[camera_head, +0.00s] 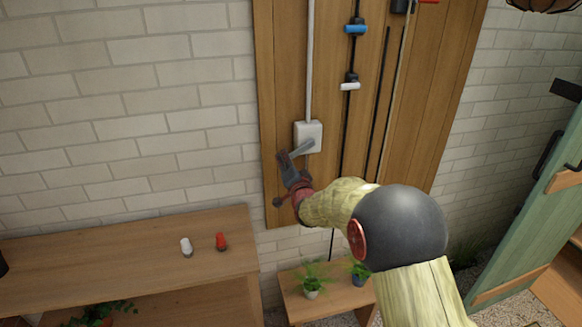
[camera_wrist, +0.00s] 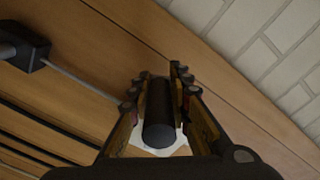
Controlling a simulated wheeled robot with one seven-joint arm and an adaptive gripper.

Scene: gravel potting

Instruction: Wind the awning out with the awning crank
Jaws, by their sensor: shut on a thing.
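The awning crank (camera_head: 301,147) is a grey arm on a white gearbox (camera_head: 309,132) fixed to the wooden wall panel. It points left and slightly down from the box. My gripper (camera_head: 285,161) is at the crank's outer end, to the left of the box. In the wrist view, the fingers of my gripper (camera_wrist: 160,82) are closed around the dark round crank handle (camera_wrist: 158,122). Part of the white gearbox (camera_wrist: 165,150) shows behind the handle. A light pole (camera_head: 310,60) runs up from the gearbox. The awning itself is not in view.
Other rods with a blue grip (camera_head: 356,29) and a white grip (camera_head: 350,86) hang right of the gearbox. A wooden bench (camera_head: 120,240) at lower left bears a white bottle (camera_head: 186,247) and a red one (camera_head: 221,241). Potted plants (camera_head: 312,284) stand on a low shelf beneath my arm.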

